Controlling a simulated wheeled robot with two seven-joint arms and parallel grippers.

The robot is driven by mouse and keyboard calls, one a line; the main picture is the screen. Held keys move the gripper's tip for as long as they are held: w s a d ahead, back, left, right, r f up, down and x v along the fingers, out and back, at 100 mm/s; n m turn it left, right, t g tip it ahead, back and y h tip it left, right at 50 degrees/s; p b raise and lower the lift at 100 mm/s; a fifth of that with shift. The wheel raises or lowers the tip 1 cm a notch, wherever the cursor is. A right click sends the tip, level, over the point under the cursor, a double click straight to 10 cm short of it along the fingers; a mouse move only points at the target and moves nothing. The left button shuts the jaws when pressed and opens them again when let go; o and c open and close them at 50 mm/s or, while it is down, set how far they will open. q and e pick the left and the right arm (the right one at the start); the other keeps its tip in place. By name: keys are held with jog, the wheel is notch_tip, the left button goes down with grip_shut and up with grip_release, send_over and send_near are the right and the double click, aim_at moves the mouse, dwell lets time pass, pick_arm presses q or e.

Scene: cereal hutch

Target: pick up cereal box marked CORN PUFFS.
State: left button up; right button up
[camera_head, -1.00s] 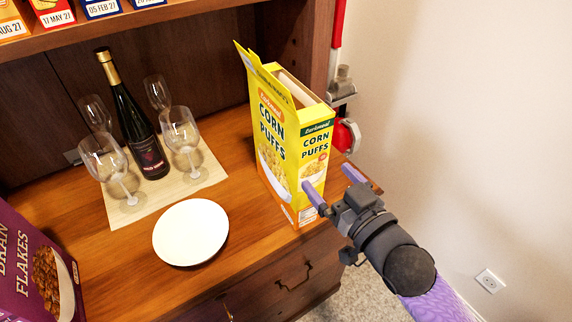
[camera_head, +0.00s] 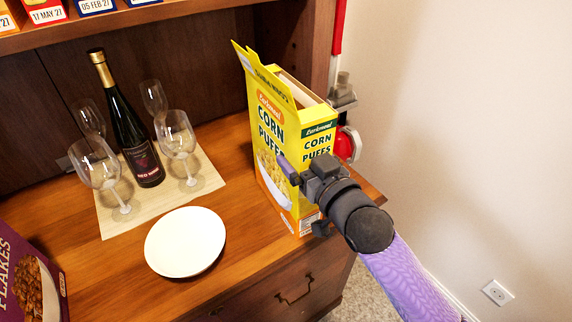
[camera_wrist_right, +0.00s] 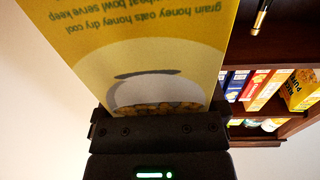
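The yellow CORN PUFFS box (camera_head: 271,122) stands upright on the right end of the wooden counter, its top flap open. My right gripper (camera_head: 301,164) is at its narrow right side. One purple finger lies across the front face; the other is hidden behind the box. The fingers are spread around the box, and I see no clear sign of a grip. In the right wrist view the box (camera_wrist_right: 140,50) rises right above the dark palm; the fingertips do not show. My left gripper is not in view.
A white plate (camera_head: 185,242) lies left of the box. A mat (camera_head: 150,211) holds a wine bottle (camera_head: 127,125) and several glasses. A purple flakes box (camera_head: 28,270) is at the lower left. The hutch's side panel (camera_head: 318,50) stands close behind the box.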

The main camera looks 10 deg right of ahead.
jog(key=c, duration=0.5)
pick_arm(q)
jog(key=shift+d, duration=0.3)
pick_arm(e)
grip_shut()
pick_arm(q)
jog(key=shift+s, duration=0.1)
